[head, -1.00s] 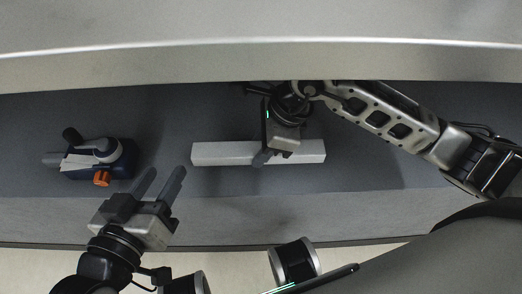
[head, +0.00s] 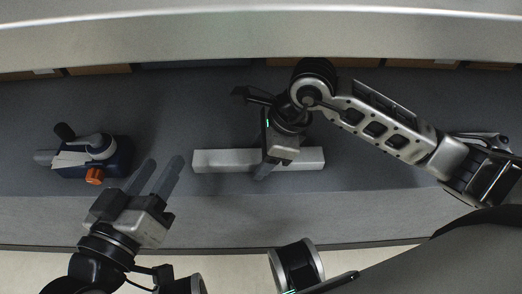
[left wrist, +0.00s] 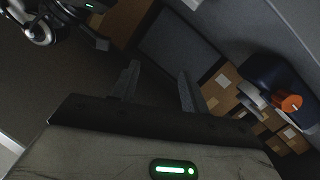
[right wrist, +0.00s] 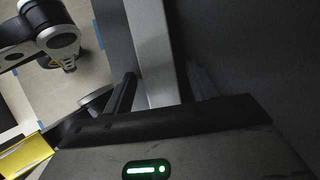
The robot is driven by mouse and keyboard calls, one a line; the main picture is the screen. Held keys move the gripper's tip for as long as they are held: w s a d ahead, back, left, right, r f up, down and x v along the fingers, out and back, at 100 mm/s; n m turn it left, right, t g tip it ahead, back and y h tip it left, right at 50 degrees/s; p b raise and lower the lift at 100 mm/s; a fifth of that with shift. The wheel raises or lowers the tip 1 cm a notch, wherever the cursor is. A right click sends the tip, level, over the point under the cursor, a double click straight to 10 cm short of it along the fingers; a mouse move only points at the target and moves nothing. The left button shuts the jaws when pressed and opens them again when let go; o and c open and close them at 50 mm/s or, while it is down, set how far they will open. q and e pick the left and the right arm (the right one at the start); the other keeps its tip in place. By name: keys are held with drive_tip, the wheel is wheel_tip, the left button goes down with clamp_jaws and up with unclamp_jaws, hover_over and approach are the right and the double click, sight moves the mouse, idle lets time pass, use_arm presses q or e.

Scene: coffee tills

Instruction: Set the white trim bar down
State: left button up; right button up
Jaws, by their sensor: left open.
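The white trim bar (head: 220,160) lies level, left to right, over the grey counter in the middle of the head view. My right gripper (head: 264,170) reaches down over it from above and hides part of its middle. In the right wrist view the bar (right wrist: 150,50) runs between the two fingers, with the right gripper (right wrist: 160,95) shut on it. I cannot tell whether its underside touches the counter. My left gripper (head: 160,178) is open and empty, left of the bar and near the counter's front edge; its fingers also show in the left wrist view (left wrist: 157,85).
A dark blue device with an orange knob (head: 94,176) stands on the counter at the left. It also shows in the left wrist view (left wrist: 275,80). Cardboard boxes (head: 98,69) line the back. A pale ledge (head: 240,35) crosses the top. Counter between device and bar is mostly clear.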

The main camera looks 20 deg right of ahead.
drive_tip(key=shift+r, duration=0.25)
drive_tip(key=p+v, duration=0.2)
drive_tip(key=v, duration=0.4)
drive_tip(key=shift+d+r+p, duration=0.1)
drive_tip(key=shift+r+p, duration=0.05)
drive_tip(key=shift+p, duration=0.15)
drive_tip(key=shift+s+d+r, duration=0.1)
drive_tip(key=shift+d+r, duration=0.15)
drive_tip(key=shift+r, duration=0.2)
use_arm(q)
drive_tip(key=shift+s+a+f+m+g+y, duration=0.15)
drive_tip(key=shift+a+f+m+g+y, duration=0.25)
drive_tip(key=shift+f+m+y, duration=0.15)
